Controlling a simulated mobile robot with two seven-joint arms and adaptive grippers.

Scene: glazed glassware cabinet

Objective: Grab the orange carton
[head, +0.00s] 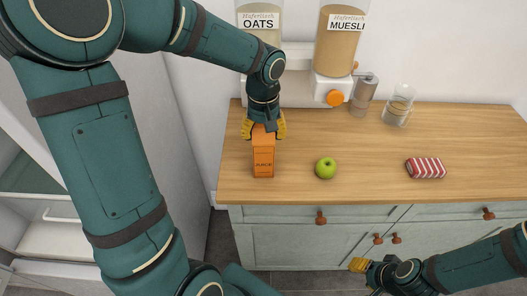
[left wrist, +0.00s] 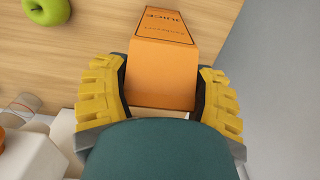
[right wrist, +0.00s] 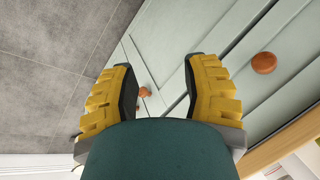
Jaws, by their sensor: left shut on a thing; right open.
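The orange juice carton (head: 263,160) stands upright on the wooden counter, left of the green apple. My left gripper (head: 264,129) comes down on it from above and is shut on its upper part. In the left wrist view the carton (left wrist: 163,72) sits between the two yellow fingers of the left gripper (left wrist: 160,100). Whether the carton's base touches the counter is hard to tell. My right gripper (head: 364,266) is low in front of the cabinet drawers, open and empty; its spread fingers show in the right wrist view (right wrist: 160,90).
Oats (head: 260,22) and muesli (head: 338,45) dispensers stand at the back. The counter's right side is mostly clear.

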